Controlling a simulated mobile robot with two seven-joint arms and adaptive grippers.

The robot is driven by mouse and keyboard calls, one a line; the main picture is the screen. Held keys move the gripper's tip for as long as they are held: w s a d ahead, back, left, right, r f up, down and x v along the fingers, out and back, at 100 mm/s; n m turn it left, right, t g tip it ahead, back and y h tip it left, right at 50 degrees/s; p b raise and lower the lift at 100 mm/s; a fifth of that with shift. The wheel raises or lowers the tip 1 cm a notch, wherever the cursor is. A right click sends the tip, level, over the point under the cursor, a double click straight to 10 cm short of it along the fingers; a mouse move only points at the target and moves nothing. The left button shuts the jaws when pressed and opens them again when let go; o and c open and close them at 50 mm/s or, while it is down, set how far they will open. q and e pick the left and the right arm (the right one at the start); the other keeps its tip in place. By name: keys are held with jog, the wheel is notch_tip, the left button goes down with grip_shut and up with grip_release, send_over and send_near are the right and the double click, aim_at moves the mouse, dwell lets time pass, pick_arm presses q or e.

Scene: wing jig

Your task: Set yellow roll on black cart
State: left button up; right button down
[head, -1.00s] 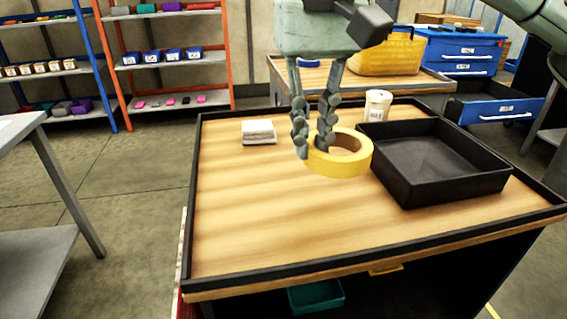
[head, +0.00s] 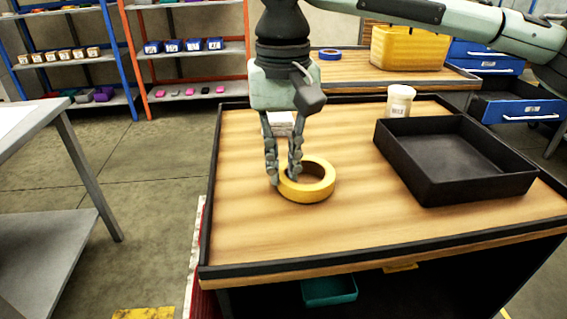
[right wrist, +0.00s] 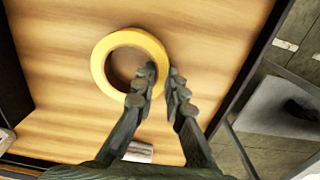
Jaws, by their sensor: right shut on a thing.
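The yellow roll (head: 308,192) is a ring lying flat, at or just above the wooden top of the black-rimmed cart (head: 400,225). My right gripper (head: 281,181) points down and is shut on the left wall of the roll, one finger inside the hole and one outside. In the right wrist view the roll (right wrist: 104,68) shows between and beyond the fingertips (right wrist: 163,80), with its wall pinched. I cannot tell whether the roll touches the top. My left gripper is not in view.
A black tray (head: 520,185) stands on the cart's right side, with a white tub (head: 400,100) behind it. A white stack (head: 283,124) sits behind my gripper. The front left of the top is clear. A grey table (head: 45,240) stands at left.

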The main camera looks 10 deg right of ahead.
aim_at(283, 173)
jog(key=c, duration=1.6)
grip_release()
jog(key=shift+f, duration=0.15)
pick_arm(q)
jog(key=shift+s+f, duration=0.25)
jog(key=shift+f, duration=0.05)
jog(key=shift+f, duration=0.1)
